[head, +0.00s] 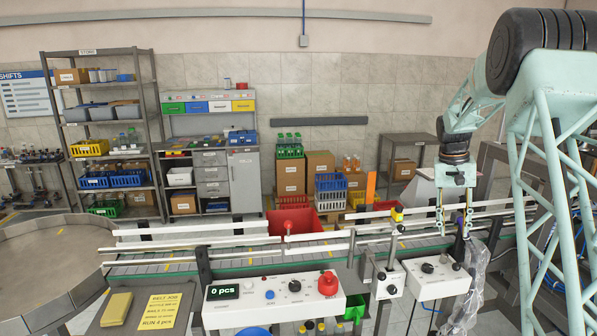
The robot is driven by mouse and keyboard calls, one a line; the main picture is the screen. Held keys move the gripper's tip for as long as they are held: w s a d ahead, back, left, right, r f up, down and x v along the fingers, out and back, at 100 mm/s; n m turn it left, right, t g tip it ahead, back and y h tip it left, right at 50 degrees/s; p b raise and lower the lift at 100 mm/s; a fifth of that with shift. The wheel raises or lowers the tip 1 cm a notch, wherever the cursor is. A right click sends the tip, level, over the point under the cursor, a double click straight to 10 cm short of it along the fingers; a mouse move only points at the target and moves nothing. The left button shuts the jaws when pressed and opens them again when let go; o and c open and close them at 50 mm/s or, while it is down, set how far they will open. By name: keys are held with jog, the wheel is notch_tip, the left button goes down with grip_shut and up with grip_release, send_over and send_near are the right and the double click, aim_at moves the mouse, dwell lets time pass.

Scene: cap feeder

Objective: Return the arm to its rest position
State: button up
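My arm (466,117) reaches in from the upper right, with pale green links and dark joints. My gripper (454,226) points down over the right part of the conveyor (250,255). Its two fingers are apart, and I see nothing between them. A clear plastic bag (474,287) hangs just below and right of the fingers; I cannot tell whether it touches them.
White guide rails (230,241) run along the conveyor. A control box with a red button (327,283) and a smaller box (433,273) stand in front. A round table (45,258) is at left. A pale green lattice frame (560,190) stands at right.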

jog(key=s+a+r+n+t+b, duration=0.1)
jog(key=s+a+r, duration=0.9)
jog(key=s, duration=0.2)
jog(key=s+a+r+n+t+b, duration=0.1)
jog(key=s+a+r+b, duration=0.1)
jog(key=s+a+r, duration=0.9)
jog(key=s+a+f+n+t, duration=0.1)
jog(key=s+a+f, duration=0.1)
jog(key=s, duration=1)
jog(key=s+a+f+n+y+b, duration=0.1)
jog(key=s+a, duration=0.4)
jog(key=s, duration=0.6)
jog(key=s+a+f+n+t+b, duration=0.1)
jog(key=s+a+f, duration=0.2)
jog(key=s, duration=0.9)
jog(key=shift+s+a+f+t+y, duration=0.2)
jog(key=shift+s+f+t+y, duration=0.1)
jog(key=shift+f+y, duration=0.15)
